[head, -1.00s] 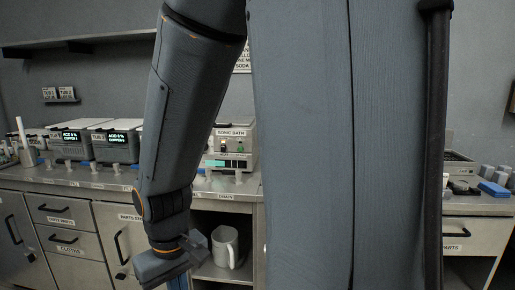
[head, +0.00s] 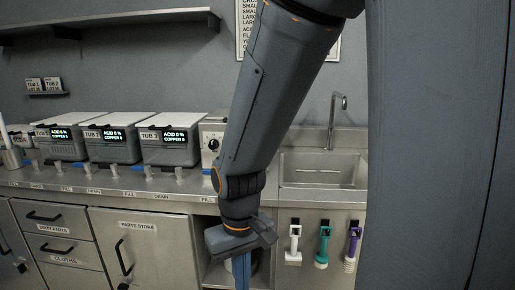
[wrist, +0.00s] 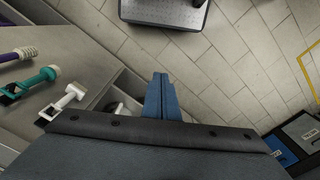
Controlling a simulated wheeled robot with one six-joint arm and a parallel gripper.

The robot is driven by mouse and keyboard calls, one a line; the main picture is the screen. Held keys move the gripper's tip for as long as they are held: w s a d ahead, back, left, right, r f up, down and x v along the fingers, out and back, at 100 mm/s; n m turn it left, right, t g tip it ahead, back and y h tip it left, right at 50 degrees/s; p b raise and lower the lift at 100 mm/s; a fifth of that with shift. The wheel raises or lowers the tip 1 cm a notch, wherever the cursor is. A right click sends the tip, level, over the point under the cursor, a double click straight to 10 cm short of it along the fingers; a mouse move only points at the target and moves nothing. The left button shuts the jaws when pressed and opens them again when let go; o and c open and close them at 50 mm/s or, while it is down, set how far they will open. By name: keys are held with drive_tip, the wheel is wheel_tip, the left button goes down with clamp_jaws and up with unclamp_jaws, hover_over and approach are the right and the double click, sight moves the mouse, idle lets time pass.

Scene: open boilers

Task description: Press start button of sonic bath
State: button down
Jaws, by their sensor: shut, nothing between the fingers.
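My gripper (head: 241,270) hangs pointing down in front of the counter in the head view, its blue fingers running to the bottom edge. In the wrist view my gripper (wrist: 160,80) has both blue fingers together, empty, over floor and cabinet edge. The sonic bath's label and start button are not visible now. A pale box with a black dial (head: 212,141) stands beside the last tub, partly behind my arm. I cannot tell whether it is part of the sonic bath.
Several grey tubs (head: 168,139) with displays line the counter (head: 130,187) on the left. A sink (head: 322,169) lies right of my arm. White, teal (head: 323,248) and purple brushes hang below it. Tiled floor (wrist: 235,60) is open in the wrist view.

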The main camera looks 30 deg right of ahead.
drive_tip(key=w+d+r+m+t+p, duration=0.2)
drive_tip(key=w+d+t, duration=0.3)
drive_tip(key=w, duration=0.4)
drive_tip(key=w+d+r+m+t+p, duration=0.2)
drive_tip(key=w+d+t, duration=0.3)
drive_tip(key=w, duration=0.5)
drive_tip(key=w+d+r+m+t+y+p, duration=0.1)
drive_tip(key=w+d+r+t, duration=0.3)
drive_tip(key=w, duration=0.6)
drive_tip(key=shift+w+d+r+m+t+p, duration=0.1)
drive_tip(key=shift+d+r+m+t+p, duration=0.2)
drive_tip(key=shift+d+m+t+p, duration=0.35)
drive_tip(key=d+r+m+t+y, duration=0.1)
drive_tip(key=s+d+r+m+t+p, duration=0.1)
drive_tip(key=r+t, duration=0.1)
drive_tip(key=s+r+m+t+y, duration=0.1)
drive_tip(key=t, duration=0.1)
drive_tip(key=shift+s+d+r+y, duration=0.1)
drive_tip(key=shift+d+r+y, duration=0.2)
drive_tip(key=shift+d+r, duration=0.1)
drive_tip(key=w+d+b, duration=0.2)
drive_tip(key=w+d, duration=0.3)
drive_tip(key=w, duration=0.2)
drive_tip(key=shift+w, duration=0.15)
drive_tip(key=shift+w+d+b, duration=0.1)
drive_tip(key=shift+w+b, duration=0.05)
drive_tip(key=shift+b, duration=0.15)
